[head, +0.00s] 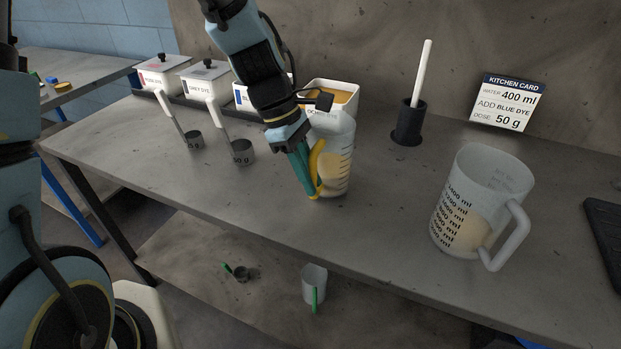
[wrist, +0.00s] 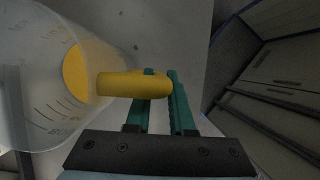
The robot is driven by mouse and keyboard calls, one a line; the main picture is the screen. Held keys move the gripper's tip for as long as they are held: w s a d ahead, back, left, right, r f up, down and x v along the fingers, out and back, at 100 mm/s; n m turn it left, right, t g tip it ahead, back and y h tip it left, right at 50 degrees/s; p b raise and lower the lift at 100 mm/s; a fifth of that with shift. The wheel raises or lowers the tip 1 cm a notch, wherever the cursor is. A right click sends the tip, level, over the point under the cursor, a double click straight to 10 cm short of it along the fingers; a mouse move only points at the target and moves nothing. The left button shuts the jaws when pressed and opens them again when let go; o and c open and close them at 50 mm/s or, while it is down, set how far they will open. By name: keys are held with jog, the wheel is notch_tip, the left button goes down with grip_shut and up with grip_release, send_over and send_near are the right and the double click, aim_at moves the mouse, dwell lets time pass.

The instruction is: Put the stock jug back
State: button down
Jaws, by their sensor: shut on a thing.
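The stock jug (head: 340,165) is a clear jug with a yellow handle (head: 318,163) and pale contents. It is upright at the middle of the table, in front of the open ochre dye tub (head: 345,95). My gripper (head: 313,190) is shut on the yellow handle, its green fingers pointing down. In the wrist view the handle (wrist: 125,84) lies between the fingertips (wrist: 160,85) and the jug body (wrist: 40,80) fills the left side. I cannot tell whether the jug's base touches the table.
A larger measuring jug (head: 475,205) with pale liquid stands at the right. A black holder (head: 409,122) with a white rod and a kitchen card (head: 507,103) are behind. Lidded dye tubs (head: 163,74) and scoops (head: 242,152) are at the left. Table between the jugs is clear.

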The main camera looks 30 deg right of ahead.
jog(key=shift+f, duration=0.55)
jog(key=shift+f, duration=0.15)
jog(key=c, duration=0.8)
grip_release()
jog(key=b+v, duration=0.1)
jog(key=v, duration=1.1)
jog(key=w+a+f+m+t, duration=0.1)
jog(key=w+a+f+m, duration=0.1)
jog(key=a, duration=0.8)
jog(key=w+a+f+m+t+y, duration=0.1)
jog(key=w+a+m+t, duration=0.1)
jog(key=a, duration=0.8)
jog(key=w+a+f+m+t+y, duration=0.1)
jog(key=w+a, duration=0.4)
jog(key=a, duration=0.5)
jog(key=shift+w+a+f+m+t, duration=0.2)
jog(key=shift+f+m+t, duration=0.2)
jog(key=shift+m, duration=0.3)
jog(key=shift+w+a+f+m+t, duration=0.15)
jog(key=shift+f+m+t, duration=0.2)
jog(key=shift+m, duration=0.35)
